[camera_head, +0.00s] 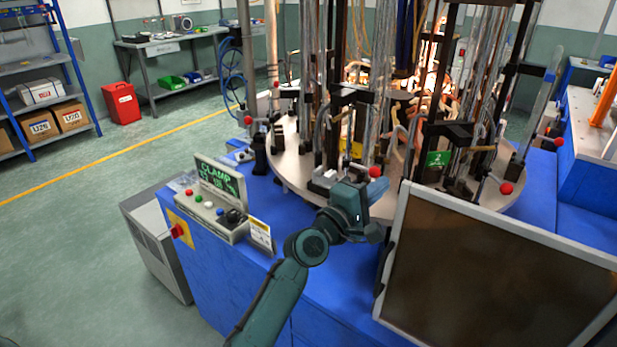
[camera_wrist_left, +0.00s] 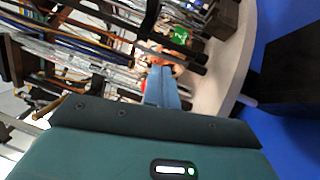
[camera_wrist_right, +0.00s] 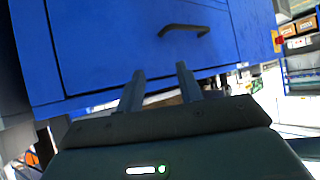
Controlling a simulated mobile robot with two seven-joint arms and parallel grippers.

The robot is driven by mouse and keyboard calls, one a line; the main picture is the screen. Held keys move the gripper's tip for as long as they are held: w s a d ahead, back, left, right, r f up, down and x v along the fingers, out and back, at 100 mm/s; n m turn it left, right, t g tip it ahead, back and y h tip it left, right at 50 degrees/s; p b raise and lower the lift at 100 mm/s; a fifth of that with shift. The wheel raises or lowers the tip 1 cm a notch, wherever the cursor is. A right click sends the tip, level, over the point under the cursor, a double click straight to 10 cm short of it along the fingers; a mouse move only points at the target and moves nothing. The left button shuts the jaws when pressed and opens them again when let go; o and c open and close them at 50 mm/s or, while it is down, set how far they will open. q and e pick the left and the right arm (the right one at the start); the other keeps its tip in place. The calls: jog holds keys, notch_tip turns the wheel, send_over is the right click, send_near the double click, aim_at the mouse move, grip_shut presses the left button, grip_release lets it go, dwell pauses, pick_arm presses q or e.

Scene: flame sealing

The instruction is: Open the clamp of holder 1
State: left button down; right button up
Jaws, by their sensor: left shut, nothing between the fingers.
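A rotary table (camera_head: 290,172) carries several upright holders with clamps and glass tubes. The clamp nearest my left gripper has a red ball knob (camera_head: 376,172) on its lever. I see no number 1 label, so I cannot tell whether this is holder 1. A green label with a 2 (camera_head: 438,158) marks the holder to its right; it also shows in the left wrist view (camera_wrist_left: 180,36). My left gripper (camera_wrist_left: 161,70) is shut and empty, just in front of the red knob; contact is unclear. My right gripper (camera_wrist_right: 160,69) is open and empty, facing a blue cabinet.
A control box (camera_head: 215,215) with a green "CLAMP" display stands left of my left arm. A dark framed panel (camera_head: 490,270) stands close on the right. Other red knobs (camera_head: 506,188) stick out around the table rim. The blue cabinet (camera_wrist_right: 130,45) has a black handle (camera_wrist_right: 183,28).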

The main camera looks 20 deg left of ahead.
pick_arm(q)
jog(key=shift+w+d, duration=0.2)
jog(key=shift+s, duration=0.1)
dwell(0.4)
jog(key=b+v, duration=0.1)
jog(key=v, duration=1.2)
jog(key=shift+a, duration=0.1)
